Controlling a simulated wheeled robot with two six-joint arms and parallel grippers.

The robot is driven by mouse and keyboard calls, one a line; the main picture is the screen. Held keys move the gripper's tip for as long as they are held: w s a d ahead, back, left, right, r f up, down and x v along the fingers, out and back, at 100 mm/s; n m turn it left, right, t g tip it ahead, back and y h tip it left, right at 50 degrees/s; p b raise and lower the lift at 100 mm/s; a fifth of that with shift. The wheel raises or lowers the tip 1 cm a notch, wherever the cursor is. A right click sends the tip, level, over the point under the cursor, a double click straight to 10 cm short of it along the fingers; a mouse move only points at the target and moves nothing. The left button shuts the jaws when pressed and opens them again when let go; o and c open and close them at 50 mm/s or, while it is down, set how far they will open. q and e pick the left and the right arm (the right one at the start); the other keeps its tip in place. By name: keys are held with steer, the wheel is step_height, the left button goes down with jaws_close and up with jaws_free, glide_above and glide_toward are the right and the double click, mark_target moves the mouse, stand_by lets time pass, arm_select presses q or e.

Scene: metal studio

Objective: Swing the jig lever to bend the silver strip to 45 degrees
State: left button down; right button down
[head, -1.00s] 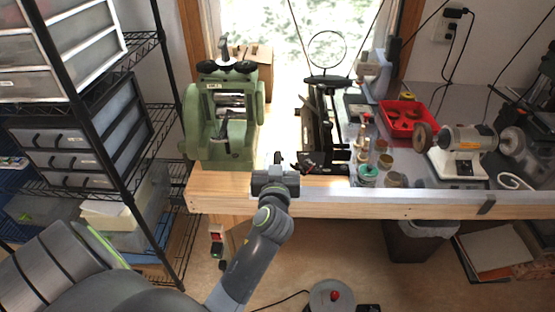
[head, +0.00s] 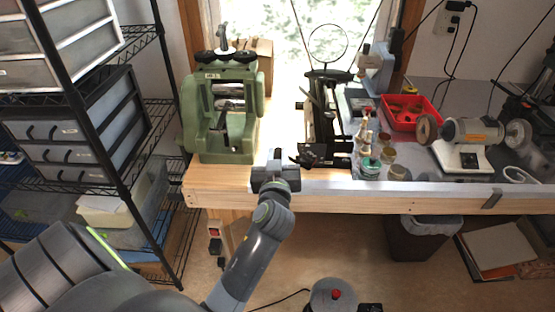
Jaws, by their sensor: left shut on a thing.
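My left gripper (head: 278,158) reaches over the front edge of the wooden workbench (head: 230,188), its arm coming up from below. It is shut on a small part, which I take to be the jig lever; the hand and fingers mostly hide it. A small dark piece (head: 307,156) lies just right of the fingers on the bench; I cannot tell if it belongs to the jig. The silver strip and its bend angle cannot be made out from here. My right gripper is not in view.
A green rolling mill (head: 222,110) stands left of my gripper. A tall black bench tool (head: 325,115) stands to its right, with small jars (head: 370,168), a red tray (head: 408,112) and a bench grinder (head: 468,135) beyond. A wire shelf (head: 125,190) stands at the left.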

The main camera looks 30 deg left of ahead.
arm_select(q)
steer(key=shift+w+d+f+n+b, duration=0.15)
steer(key=shift+f+n+b, duration=0.7)
steer(key=shift+b, duration=0.65)
steer(key=shift+d+f+n+b, duration=0.1)
steer(key=shift+f+n+b, duration=0.45)
steer(key=shift+f+b, duration=0.75)
steer(key=shift+w+d+f+n+b, duration=0.15)
steer(key=shift+f+n+b, duration=0.25)
steer(key=shift+b, duration=0.45)
steer(key=shift+s+d+f+n+b, duration=0.15)
steer(key=shift+n+b, duration=0.35)
steer(key=shift+b, duration=0.3)
steer(key=shift+w, duration=0.1)
steer(key=c, duration=1.6)
jaws_free()
steer(key=o, duration=0.3)
steer(key=shift+d, duration=0.15)
steer(key=shift+w, duration=0.1)
steer(key=shift+r, duration=0.15)
